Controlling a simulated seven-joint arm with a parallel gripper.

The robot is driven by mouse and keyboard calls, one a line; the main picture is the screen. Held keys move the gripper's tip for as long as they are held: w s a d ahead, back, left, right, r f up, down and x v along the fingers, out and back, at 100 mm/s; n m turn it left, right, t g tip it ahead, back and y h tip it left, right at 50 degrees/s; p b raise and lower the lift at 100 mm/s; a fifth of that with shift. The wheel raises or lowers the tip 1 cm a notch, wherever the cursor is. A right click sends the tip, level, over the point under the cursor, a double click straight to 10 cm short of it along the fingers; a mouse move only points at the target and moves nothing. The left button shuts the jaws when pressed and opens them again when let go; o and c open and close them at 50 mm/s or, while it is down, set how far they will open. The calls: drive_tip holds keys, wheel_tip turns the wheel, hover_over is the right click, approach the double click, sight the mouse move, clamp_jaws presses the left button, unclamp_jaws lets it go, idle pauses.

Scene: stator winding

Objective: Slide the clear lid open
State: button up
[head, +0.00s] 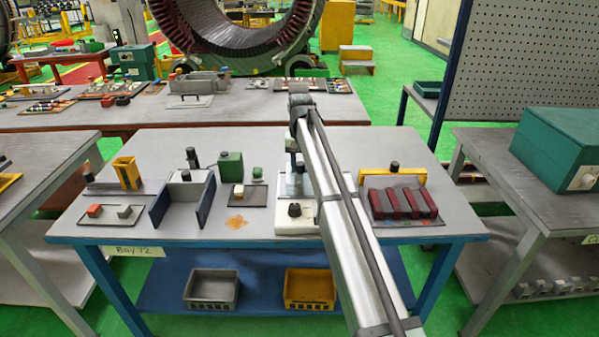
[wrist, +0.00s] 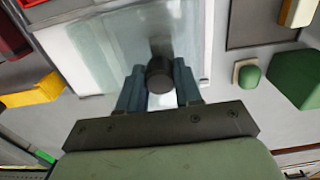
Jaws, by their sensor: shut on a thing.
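The clear lid (wrist: 110,45) is a pale see-through pane over a white tray (head: 296,228) on the middle of the bench. A dark round knob (wrist: 160,76) stands at the lid's far end. My gripper (wrist: 160,88) is shut on this knob, with one blue-grey finger on each side. In the head view my gripper (head: 295,168) is at the back part of the tray, and my arm partly covers the tray's right side. Another black knob (head: 295,210) sits on the tray's front part.
Right of the tray lie dark red blocks (head: 402,203) on a board, with a yellow bracket (head: 392,177) behind. A green box (head: 231,165) and a small green block (head: 257,173) stand to the left.

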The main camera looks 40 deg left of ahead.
drive_tip(key=shift+w+d+f, duration=0.2)
drive_tip(key=shift+w+d, duration=1.5)
drive_tip(key=shift+d, duration=0.15)
drive_tip(key=shift+w+d+f, duration=0.15)
drive_tip(key=shift+w+d, duration=1.55)
drive_tip(key=shift+d, duration=0.1)
drive_tip(key=o, duration=0.5)
drive_tip(key=shift+o, duration=1.2)
drive_tip(key=shift+r, duration=0.3)
drive_tip(key=shift+w+a+r, duration=0.1)
drive_tip(key=shift+r, duration=1.4)
drive_tip(key=shift+w+a+r, duration=0.1)
drive_tip(key=shift+r, duration=1.35)
